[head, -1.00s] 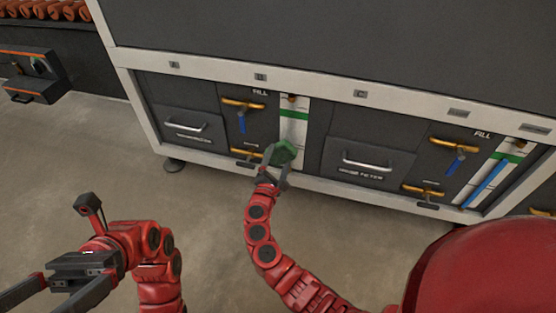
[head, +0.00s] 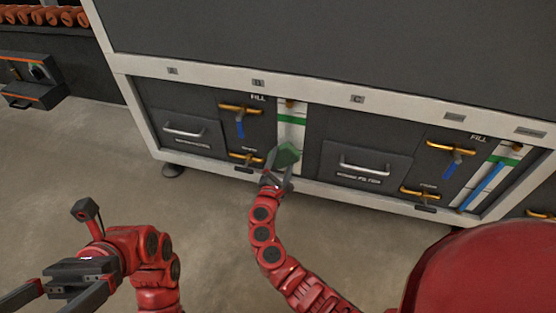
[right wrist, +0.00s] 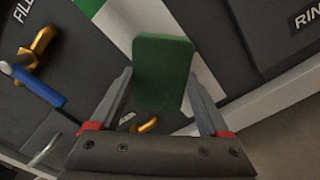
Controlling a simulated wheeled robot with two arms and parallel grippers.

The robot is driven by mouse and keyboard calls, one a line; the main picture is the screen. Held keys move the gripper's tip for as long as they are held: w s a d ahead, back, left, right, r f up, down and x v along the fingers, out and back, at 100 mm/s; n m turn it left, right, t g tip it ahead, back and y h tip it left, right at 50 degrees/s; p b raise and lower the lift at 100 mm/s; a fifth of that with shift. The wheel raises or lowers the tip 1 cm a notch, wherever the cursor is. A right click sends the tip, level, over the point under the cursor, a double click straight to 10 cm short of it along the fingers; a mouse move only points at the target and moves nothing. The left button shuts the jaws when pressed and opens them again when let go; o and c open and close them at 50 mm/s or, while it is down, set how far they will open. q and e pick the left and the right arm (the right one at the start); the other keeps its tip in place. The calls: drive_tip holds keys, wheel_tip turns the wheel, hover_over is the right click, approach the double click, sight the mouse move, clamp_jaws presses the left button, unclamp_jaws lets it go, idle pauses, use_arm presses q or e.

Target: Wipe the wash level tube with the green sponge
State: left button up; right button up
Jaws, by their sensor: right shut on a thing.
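The green sponge (head: 288,155) is held between the fingers of my right gripper (head: 279,172). In the right wrist view the sponge (right wrist: 163,72) stands upright between the two grey fingers (right wrist: 160,105). It is in front of the lower part of a white level strip with a green band (head: 292,118) on the washer front. I cannot tell whether the sponge touches the strip. A second level strip (head: 488,183) at the right has a blue tube and a green band. My left gripper (head: 65,287) is at the lower left, open and empty, away from the washer.
Yellow valves with blue handles (head: 240,112) sit left of the nearer strip, and another pair (head: 452,150) sits left of the far strip. Drawers with silver handles (head: 364,168) are on the front panel. The floor (head: 110,160) in front is clear.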

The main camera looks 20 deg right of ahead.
drive_tip(key=shift+s+d+p, duration=0.4)
drive_tip(key=shift+s+d, duration=0.4)
drive_tip(key=shift+d, duration=0.3)
drive_tip(key=shift+w, duration=0.1)
drive_tip(key=shift+w+a, duration=0.15)
drive_tip(key=shift+a, duration=0.05)
drive_tip(key=shift+w+a+b, duration=0.4)
drive_tip(key=shift+w+a, duration=0.35)
drive_tip(key=shift+a, duration=0.25)
drive_tip(key=shift+c, duration=1.3)
drive_tip(key=shift+w+a, duration=0.2)
drive_tip(key=shift+a, duration=0.1)
drive_tip(key=shift+c, duration=0.8)
drive_tip(key=shift+w+a+r, duration=0.15)
drive_tip(key=shift+w+a, duration=0.05)
